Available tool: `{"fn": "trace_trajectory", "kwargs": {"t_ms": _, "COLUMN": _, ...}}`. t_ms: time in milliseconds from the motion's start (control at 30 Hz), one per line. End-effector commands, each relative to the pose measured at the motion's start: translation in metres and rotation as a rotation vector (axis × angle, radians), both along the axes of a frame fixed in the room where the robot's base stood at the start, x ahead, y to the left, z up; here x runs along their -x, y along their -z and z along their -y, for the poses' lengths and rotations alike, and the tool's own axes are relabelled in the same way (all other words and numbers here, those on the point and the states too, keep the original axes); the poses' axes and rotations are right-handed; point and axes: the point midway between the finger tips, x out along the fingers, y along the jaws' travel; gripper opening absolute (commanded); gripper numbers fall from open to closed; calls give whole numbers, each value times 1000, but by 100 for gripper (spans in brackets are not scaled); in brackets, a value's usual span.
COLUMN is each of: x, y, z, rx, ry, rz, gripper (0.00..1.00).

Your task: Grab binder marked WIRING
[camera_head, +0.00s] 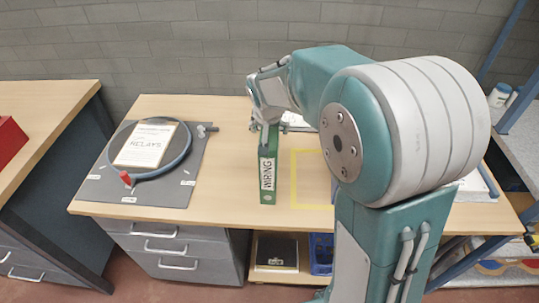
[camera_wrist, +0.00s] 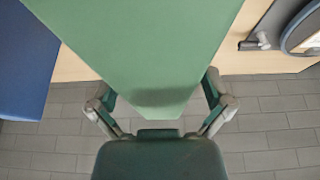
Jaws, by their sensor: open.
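The green binder marked WIRING (camera_head: 268,178) stands on the wooden workbench in the head view, with its white-labelled spine facing the front edge. My gripper (camera_head: 267,122) is at the binder's far end, above the back part of the bench. In the wrist view, the binder's green face (camera_wrist: 140,45) fills the upper middle. The open fingers of my gripper (camera_wrist: 160,101) lie on either side of its narrowing end. I cannot tell whether either finger touches it.
A yellow outline (camera_head: 294,190) is on the bench (camera_head: 225,120) right of the binder, partly behind my arm. A grey board (camera_head: 100,189) with a RELAYS sheet (camera_head: 146,145) and a hoop lies left. A blue surface (camera_wrist: 22,65) shows left in the wrist view. A brick wall stands behind.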

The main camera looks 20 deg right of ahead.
Motion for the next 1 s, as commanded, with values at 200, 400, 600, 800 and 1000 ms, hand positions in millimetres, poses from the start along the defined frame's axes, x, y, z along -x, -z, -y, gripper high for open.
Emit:
{"fn": "trace_trajectory", "kwargs": {"t_ms": 200, "x": 0, "y": 1, "z": 0, "rx": 0, "ry": 0, "rz": 0, "gripper": 100}}
{"fn": "trace_trajectory", "kwargs": {"t_ms": 400, "x": 0, "y": 1, "z": 0, "rx": 0, "ry": 0, "rz": 0, "gripper": 42}}
{"fn": "trace_trajectory", "kwargs": {"t_ms": 600, "x": 0, "y": 0, "z": 0, "rx": 0, "ry": 0, "rz": 2, "gripper": 7}}
{"fn": "trace_trajectory", "kwargs": {"t_ms": 800, "x": 0, "y": 0, "z": 0, "rx": -1, "ry": 0, "rz": 1, "gripper": 7}}
{"fn": "trace_trajectory", "kwargs": {"t_ms": 1000, "x": -1, "y": -13, "z": 0, "rx": 0, "ry": 1, "rz": 4, "gripper": 7}}
